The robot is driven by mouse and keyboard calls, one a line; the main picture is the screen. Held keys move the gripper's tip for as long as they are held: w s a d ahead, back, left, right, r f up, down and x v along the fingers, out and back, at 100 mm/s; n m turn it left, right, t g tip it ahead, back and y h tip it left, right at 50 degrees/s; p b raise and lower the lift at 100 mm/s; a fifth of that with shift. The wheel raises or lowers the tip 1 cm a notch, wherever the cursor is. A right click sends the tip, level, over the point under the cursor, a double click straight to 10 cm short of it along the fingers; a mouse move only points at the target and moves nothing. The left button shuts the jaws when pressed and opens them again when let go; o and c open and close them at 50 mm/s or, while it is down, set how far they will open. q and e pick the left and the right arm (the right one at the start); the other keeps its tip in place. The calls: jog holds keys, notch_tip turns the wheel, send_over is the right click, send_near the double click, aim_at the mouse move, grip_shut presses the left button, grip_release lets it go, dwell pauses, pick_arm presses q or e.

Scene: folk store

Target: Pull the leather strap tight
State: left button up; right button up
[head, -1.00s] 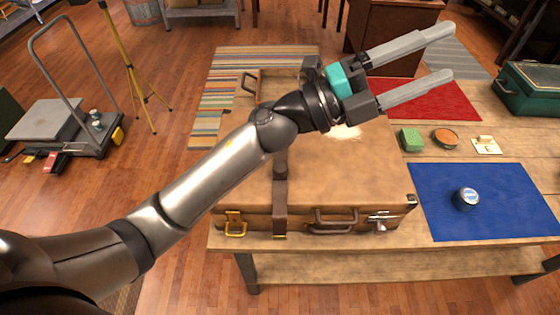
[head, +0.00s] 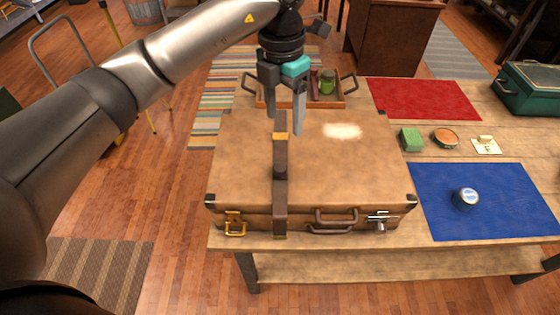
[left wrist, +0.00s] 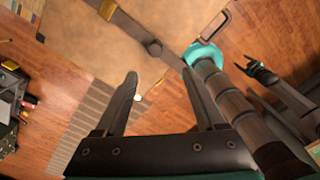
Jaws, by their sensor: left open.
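The brown leather strap (head: 280,195) runs front to back over the lid of the tan case (head: 240,165) and hangs down its front. A darker band crosses it midway, and a brass-coloured piece shows near its back end. My left gripper (head: 285,126) is open and points down over the back part of the lid, with its fingertips close to the brass-coloured end. The strap also shows in the left wrist view (left wrist: 128,24), beyond the open fingers and not between them. A small dark gripper-like part (left wrist: 258,68) at that view's right appears to be my right gripper; its jaws are unclear.
A brass latch (head: 235,224), a handle (head: 334,222) and a silver latch (head: 380,221) are on the case front. A tray (head: 348,101) stands behind. A blue mat (head: 510,200) with a tin (head: 466,198), a green block (head: 411,139) and a red mat (head: 425,98) lie right.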

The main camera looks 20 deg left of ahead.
pick_arm(q)
send_near(280, 166)
jog(key=f, duration=0.4)
jog(key=f+p, duration=0.1)
jog(key=f, duration=0.3)
jog(key=shift+s+d+f, duration=0.1)
jog(key=shift+d+f, duration=0.1)
jog(key=shift+f, duration=0.15)
grip_shut()
dwell(0.3)
dwell(0.8)
